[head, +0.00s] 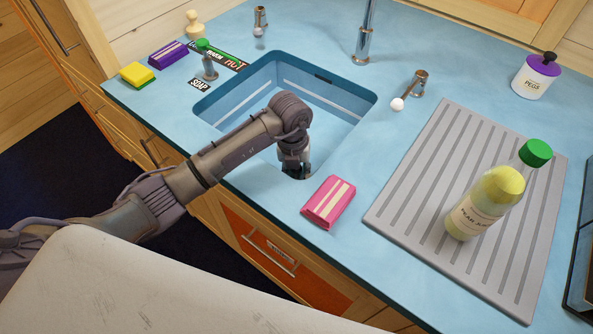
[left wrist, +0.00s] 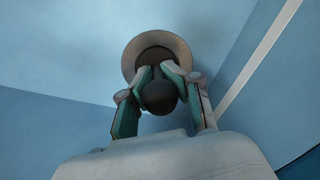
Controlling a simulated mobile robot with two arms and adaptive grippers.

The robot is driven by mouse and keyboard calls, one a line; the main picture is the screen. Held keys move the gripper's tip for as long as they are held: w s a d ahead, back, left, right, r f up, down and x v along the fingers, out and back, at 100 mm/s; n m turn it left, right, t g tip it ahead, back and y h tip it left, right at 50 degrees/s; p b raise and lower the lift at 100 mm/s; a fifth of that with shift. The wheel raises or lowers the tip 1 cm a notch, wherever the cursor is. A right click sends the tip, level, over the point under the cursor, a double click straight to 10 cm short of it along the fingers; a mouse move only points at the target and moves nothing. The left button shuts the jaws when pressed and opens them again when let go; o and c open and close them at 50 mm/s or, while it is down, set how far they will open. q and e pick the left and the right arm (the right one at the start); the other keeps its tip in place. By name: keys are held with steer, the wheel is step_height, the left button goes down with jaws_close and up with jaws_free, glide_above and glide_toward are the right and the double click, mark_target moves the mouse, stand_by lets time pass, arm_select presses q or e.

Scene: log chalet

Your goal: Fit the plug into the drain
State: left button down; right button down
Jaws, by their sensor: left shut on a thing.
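The blue sink basin (head: 335,105) is set in the counter. My left arm reaches over its near side, and my left gripper (head: 295,171) is down inside it near the front wall. In the left wrist view, my left gripper (left wrist: 158,84) is shut on the dark round knob of the plug (left wrist: 158,99). The drain's metal ring (left wrist: 130,55) shows just beyond the fingers, with a dark round area inside. I cannot tell whether the plug is seated or above the drain. The head view hides the plug and drain. My right gripper is not in view.
A pink packet (head: 328,202) lies at the sink's front right. A bottle (head: 478,212) stands on the grey draining mat (head: 405,190). A tap (head: 363,45) rises behind the sink. A sponge (head: 137,75) and purple packet (head: 168,54) lie at the left.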

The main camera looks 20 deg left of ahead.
arm_select(q)
steer(key=shift+f, duration=0.2)
steer(key=c, duration=0.8)
jaws_free()
steer(key=shift+r, duration=0.15)
steer(key=shift+r, duration=0.25)
steer(key=r, duration=0.4)
steer(key=r+b, duration=0.1)
steer(key=r, duration=0.6)
steer(key=shift+s+a+r, duration=0.1)
steer(key=shift+a+r, duration=0.25)
